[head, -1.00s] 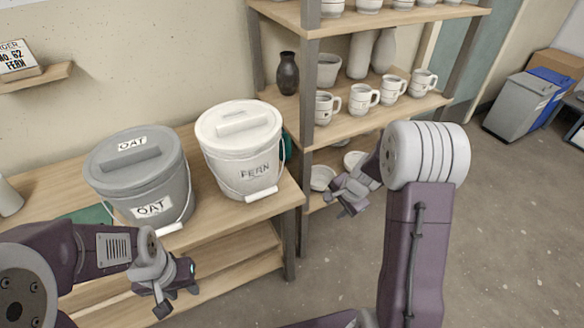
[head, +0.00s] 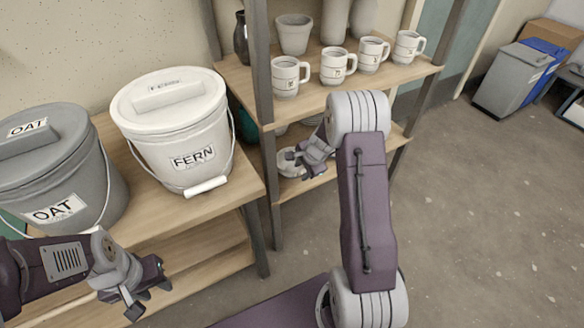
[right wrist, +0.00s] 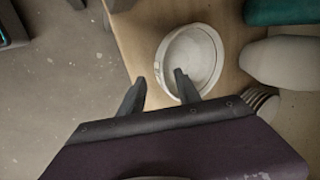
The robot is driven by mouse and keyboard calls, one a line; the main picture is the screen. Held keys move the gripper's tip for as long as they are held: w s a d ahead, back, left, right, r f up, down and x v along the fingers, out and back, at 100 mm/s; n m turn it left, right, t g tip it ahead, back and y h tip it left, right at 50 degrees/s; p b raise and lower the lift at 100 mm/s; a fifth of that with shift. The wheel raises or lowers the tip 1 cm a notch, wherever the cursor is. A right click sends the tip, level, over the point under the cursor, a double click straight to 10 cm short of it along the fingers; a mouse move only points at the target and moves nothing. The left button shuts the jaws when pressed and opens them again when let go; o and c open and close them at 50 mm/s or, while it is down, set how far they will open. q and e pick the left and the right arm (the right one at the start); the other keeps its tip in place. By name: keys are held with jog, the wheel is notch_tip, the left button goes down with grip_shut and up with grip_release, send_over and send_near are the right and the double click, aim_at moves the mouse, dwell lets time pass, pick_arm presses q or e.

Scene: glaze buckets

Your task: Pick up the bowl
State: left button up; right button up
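A white bowl (right wrist: 205,48) sits upright on a wooden shelf board in the right wrist view. In the head view part of the bowl (head: 287,166) shows on the lower shelf, partly hidden by my right gripper. My right gripper (right wrist: 160,78) is open and empty, with its fingers apart. One fingertip overlaps the bowl's near rim in the picture; I cannot tell if it touches. In the head view my right gripper (head: 298,160) is at the lower shelf's front. My left gripper (head: 150,298) looks open and empty, in front of the bucket table.
A white FERN bucket (head: 190,135) and a grey OAT bucket (head: 70,170) stand on the table at left. Mugs (head: 338,66) line the shelf above. A pale rounded object (right wrist: 285,62) and a teal one (right wrist: 280,10) are near the bowl.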

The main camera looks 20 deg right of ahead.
aim_at(301, 171)
jog(key=b+x, duration=0.1)
jog(key=x, duration=0.2)
jog(key=shift+w+f, duration=0.2)
jog(key=shift+f, duration=0.2)
jog(key=shift+r, duration=0.1)
grip_shut()
dwell(0.9)
